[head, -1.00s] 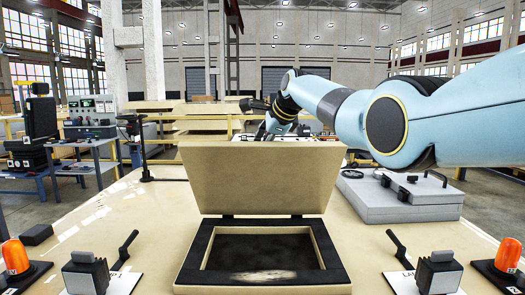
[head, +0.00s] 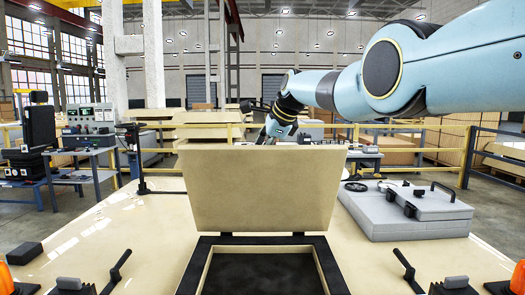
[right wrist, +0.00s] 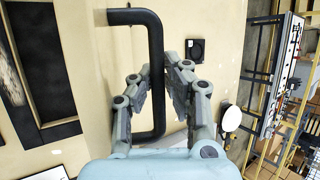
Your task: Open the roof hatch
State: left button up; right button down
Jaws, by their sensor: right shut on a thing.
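The roof hatch lid (head: 262,190) is a beige panel standing raised, nearly upright, at the back edge of its black-rimmed frame (head: 262,240). The opening below it shows dark inside. My right arm reaches in from the right, over and behind the lid. My right gripper (head: 270,132) is partly hidden behind the lid's top edge in the head view. In the right wrist view, my right gripper (right wrist: 158,80) is shut on the black bar handle (right wrist: 153,55), with one finger on each side of it. My left gripper is in no view.
A grey case (head: 405,217) with a black handle sits on the beige roof to the right. Black levers (head: 117,270) and orange beacons (head: 518,277) stand near the front on both sides. A yellow railing (head: 440,152) runs behind. The roof left of the hatch is mostly clear.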

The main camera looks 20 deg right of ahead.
jog(key=shift+w+d+r+t, duration=0.2)
jog(key=shift+w+r+t, duration=0.1)
jog(key=shift+r, duration=0.25)
jog(key=c, duration=1.6)
grip_release()
jog(key=shift+w+f, duration=0.1)
jog(key=shift+w, duration=0.05)
jog(key=shift+f, duration=0.2)
jog(key=shift+a+f, duration=0.1)
jog(key=shift+f, duration=0.1)
jog(key=shift+s+r, duration=0.35)
jog(key=shift+r, duration=0.25)
jog(key=v, duration=1)
jog(key=shift+d+r, duration=0.2)
jog(key=shift+r, duration=0.05)
jog(key=shift+s+r, duration=0.1)
jog(key=shift+s, duration=0.15)
